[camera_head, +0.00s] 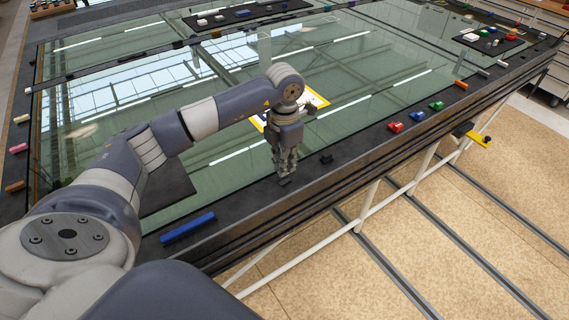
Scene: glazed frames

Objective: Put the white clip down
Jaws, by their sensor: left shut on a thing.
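My left gripper (285,170) points down over the dark near edge of the glazed frame (237,205), its fingers close together. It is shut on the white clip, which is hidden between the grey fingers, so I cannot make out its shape. A small dark piece (285,182) shows right below the fingertips, on or just above the frame edge; I cannot tell whether they touch. A black clip (326,159) sits on the same edge just to the right. My right gripper is not in view.
A blue bar (188,228) lies on the edge to the left. Red (396,127), blue (417,116) and green (436,106) clips sit farther right. A yellow-bordered sheet (318,99) lies behind my wrist. A yellow-and-black piece (472,136) juts from the frame's side.

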